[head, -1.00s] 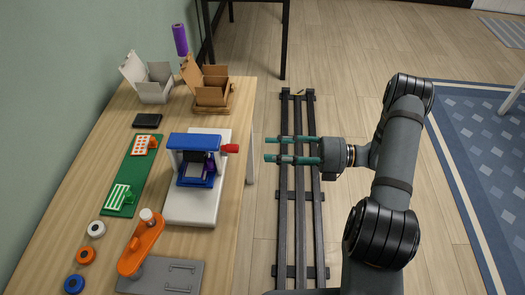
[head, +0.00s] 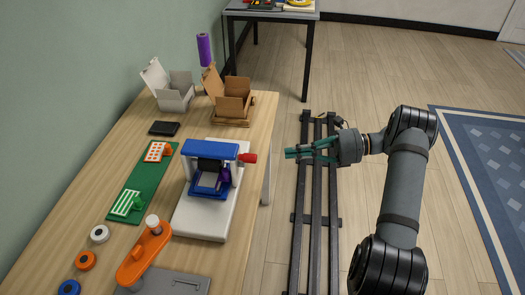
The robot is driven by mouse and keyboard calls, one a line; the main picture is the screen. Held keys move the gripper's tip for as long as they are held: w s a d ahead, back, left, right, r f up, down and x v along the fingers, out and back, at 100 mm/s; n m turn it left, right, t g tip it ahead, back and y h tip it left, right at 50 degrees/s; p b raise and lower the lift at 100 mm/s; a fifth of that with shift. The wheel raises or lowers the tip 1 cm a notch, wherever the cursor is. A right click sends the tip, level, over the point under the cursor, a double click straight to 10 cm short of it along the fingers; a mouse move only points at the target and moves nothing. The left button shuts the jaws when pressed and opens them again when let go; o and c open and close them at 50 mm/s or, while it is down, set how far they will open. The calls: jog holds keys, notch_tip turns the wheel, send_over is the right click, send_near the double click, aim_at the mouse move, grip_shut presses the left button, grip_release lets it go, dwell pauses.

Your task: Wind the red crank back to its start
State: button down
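The red crank (head: 247,158) sticks out from the right side of a blue frame (head: 208,147) on a white base (head: 205,222), on the wooden table. A dark part with purple pieces sits inside the frame. My gripper (head: 287,153) is to the right of the red crank, past the table's right edge, with a gap between them. Its teal fingers point left towards the crank. The fingertips lie together and hold nothing. Nothing hides the red end of the crank.
An orange arm with a white knob (head: 152,221) stands in front of the white base. A green board (head: 128,190) and several rings lie left. Open boxes (head: 232,95) stand behind. The space between gripper and table is clear, above the floor rails (head: 304,200).

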aim_at(247, 161)
notch_tip(247, 161, up, 7)
jog(key=w+d+n+g, duration=0.1)
jog(key=w+n, duration=0.1)
jog(key=n, duration=2.5)
jog(key=s+a+f+p, duration=0.1)
jog(key=s+a+p, duration=0.3)
jog(key=a, duration=0.6)
jog(key=shift+s+f+y, duration=0.25)
jog(key=shift+s+y, duration=0.15)
jog(key=shift+s, duration=0.3)
jog(key=shift+n, duration=0.3)
